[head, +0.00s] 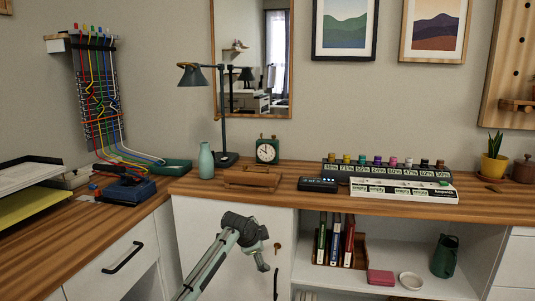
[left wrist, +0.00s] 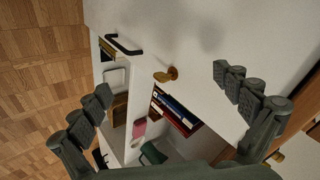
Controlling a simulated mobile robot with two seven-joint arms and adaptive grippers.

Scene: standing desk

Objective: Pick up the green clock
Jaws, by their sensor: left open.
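The green clock (head: 267,150) stands upright on the wooden desk top (head: 310,178), against the back wall. It has a white round face and a dark green square case. My left gripper (head: 246,232) is in front of the white cabinet door, below the desk edge and well short of the clock. In the left wrist view my left gripper (left wrist: 162,80) has its fingers spread wide with nothing between them. The clock does not show in that view. My right gripper is in neither view.
A wooden holder (head: 250,179) lies in front of the clock. A dark desk lamp (head: 223,110) and a green vase (head: 206,161) stand to its left. A black device (head: 318,185) and a rack of bottles (head: 390,172) are to its right. A brass knob (left wrist: 166,75) juts from the cabinet.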

